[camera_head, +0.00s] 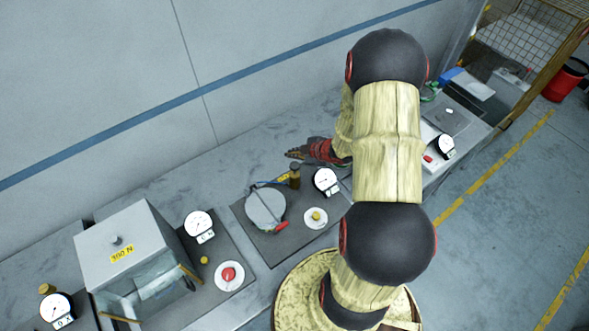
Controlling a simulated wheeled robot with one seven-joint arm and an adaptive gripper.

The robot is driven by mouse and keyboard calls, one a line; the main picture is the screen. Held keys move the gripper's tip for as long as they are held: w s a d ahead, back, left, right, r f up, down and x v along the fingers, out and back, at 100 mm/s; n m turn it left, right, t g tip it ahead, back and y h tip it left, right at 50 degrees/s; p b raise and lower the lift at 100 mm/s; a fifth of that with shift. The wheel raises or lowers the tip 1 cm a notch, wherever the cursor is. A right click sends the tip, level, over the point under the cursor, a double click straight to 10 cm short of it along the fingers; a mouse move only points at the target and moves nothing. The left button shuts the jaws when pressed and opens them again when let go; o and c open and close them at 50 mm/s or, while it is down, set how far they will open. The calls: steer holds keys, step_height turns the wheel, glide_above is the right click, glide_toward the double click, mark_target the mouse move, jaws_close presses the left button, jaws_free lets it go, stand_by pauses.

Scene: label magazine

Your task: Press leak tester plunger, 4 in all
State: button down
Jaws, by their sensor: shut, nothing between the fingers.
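My gripper (291,154) is red and dark, with its fingers shut and empty. It points left above the back of the bench, behind the middle station. That station's dark base plate (250,223) carries a round pale-lidded vessel (265,209) with a red handle, a brown-and-brass upright cylinder (294,177), a dial gauge (326,180) and a white disc with a yellow knob (316,216). The left station has a grey-topped clear box (117,247) marked 300 N, a gauge (199,223) and a white disc with a red knob (229,274). I cannot tell which station is the leak tester.
A further gauge (57,307) stands at the far left. At right are another gauge (446,146) and a red part (427,158), partly behind my arm. A wall runs behind the bench. A wire cage (530,35) and red bin (566,78) stand beyond; the right floor is open.

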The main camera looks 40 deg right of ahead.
mark_target(294, 167)
steer(key=shift+f+b, duration=1.2)
steer(key=shift+f, duration=0.75)
steer(key=shift+f, duration=0.15)
steer(key=shift+f+b, duration=0.25)
steer(key=shift+b, duration=0.05)
steer(key=shift+s+f+b, duration=0.1)
steer(key=shift+f+b, duration=1.45)
steer(key=shift+f, duration=0.45)
stand_by(1.5)
steer(key=shift+r, duration=0.1)
steer(key=shift+r+p, duration=1.95)
steer(key=shift+r, duration=0.35)
steer(key=shift+r+p, duration=2.1)
steer(key=shift+r, duration=0.4)
